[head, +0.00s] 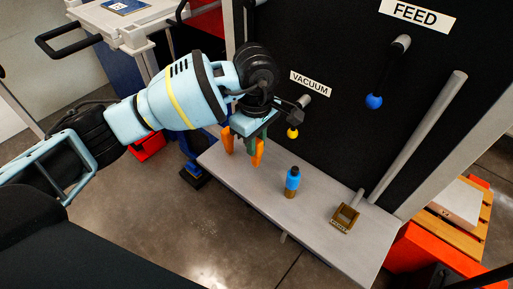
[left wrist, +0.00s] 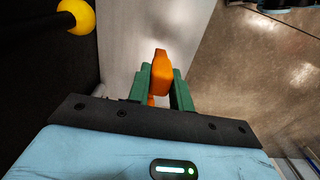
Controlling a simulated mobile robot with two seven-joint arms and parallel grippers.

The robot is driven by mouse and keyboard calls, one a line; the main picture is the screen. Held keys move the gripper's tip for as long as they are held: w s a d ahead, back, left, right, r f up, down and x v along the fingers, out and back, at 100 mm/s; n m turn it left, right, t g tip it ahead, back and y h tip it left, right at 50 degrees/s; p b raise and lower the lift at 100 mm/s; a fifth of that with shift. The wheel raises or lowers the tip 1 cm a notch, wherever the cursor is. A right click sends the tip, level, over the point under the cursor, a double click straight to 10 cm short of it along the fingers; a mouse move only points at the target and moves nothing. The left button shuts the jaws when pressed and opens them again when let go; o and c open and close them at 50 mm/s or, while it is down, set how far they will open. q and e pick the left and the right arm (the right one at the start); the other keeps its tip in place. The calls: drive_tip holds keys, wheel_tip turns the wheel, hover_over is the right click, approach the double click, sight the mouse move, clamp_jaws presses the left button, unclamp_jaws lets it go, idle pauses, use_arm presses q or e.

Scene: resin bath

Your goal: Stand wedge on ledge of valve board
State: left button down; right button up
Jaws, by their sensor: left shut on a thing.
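The orange wedge (head: 258,152) is in my left gripper (head: 246,150), over the left end of the grey ledge (head: 325,215). In the head view, orange shows on both sides of a green finger. In the left wrist view the wedge (left wrist: 161,72) sits between the two green fingers (left wrist: 161,90), and its far end sticks out past them. I cannot tell whether its lower end touches the ledge. The black valve board (head: 335,130) rises behind the ledge. My right gripper is not in view.
A blue and brown bottle (head: 291,183) and a small brown open box (head: 344,218) stand on the ledge. The yellow-knobbed vacuum lever (head: 292,133) is close to the gripper's right. A blue-knobbed feed lever (head: 375,101) and grey pipe (head: 420,135) are farther right.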

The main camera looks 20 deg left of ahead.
sight(257, 150)
use_arm(q)
drive_tip(key=shift+w, duration=0.2)
drive_tip(key=shift+w+f, duration=0.1)
drive_tip(key=shift+f, duration=0.25)
wheel_tip(257, 150, down, 3)
drive_tip(key=shift+r, duration=0.1)
drive_tip(key=shift+f, duration=0.2)
drive_tip(key=c, duration=1.3)
unclamp_jaws()
drive_tip(key=shift+o, duration=0.2)
